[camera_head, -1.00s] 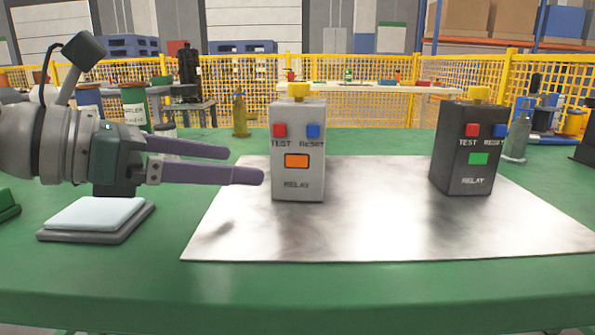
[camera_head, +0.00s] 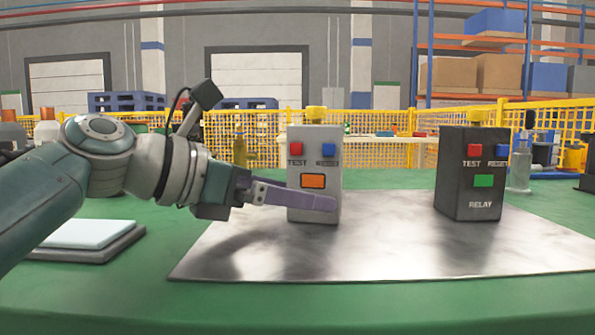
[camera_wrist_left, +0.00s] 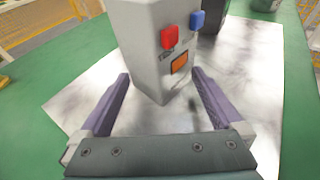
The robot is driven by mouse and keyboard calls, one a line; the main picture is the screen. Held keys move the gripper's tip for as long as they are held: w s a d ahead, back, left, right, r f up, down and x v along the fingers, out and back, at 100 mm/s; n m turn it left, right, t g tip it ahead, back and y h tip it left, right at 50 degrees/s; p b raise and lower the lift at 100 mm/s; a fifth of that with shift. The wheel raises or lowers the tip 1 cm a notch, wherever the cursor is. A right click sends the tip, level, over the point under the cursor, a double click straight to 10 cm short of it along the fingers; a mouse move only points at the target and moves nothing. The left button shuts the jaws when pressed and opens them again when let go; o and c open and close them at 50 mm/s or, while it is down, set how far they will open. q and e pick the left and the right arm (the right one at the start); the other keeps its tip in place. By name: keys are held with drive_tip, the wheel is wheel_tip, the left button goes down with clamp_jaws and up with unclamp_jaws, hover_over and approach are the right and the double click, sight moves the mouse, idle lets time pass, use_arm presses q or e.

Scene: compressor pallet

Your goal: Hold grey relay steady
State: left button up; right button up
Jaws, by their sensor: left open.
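The grey relay (camera_head: 318,176) stands upright on the metal sheet, with a yellow knob on top, red TEST and blue RESET buttons and an orange window. My left gripper (camera_head: 322,199) is open at its lower part. My right gripper is out of view.
A black relay (camera_head: 468,190) with a green window stands to the right on the same metal sheet (camera_head: 390,250). A pale pad on a dark base (camera_head: 85,236) lies left on the green table. The sheet between the relays is clear.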

use_arm(q)
clamp_jaws()
idle(0.8)
idle(0.5)
unclamp_jaws()
idle(0.7)
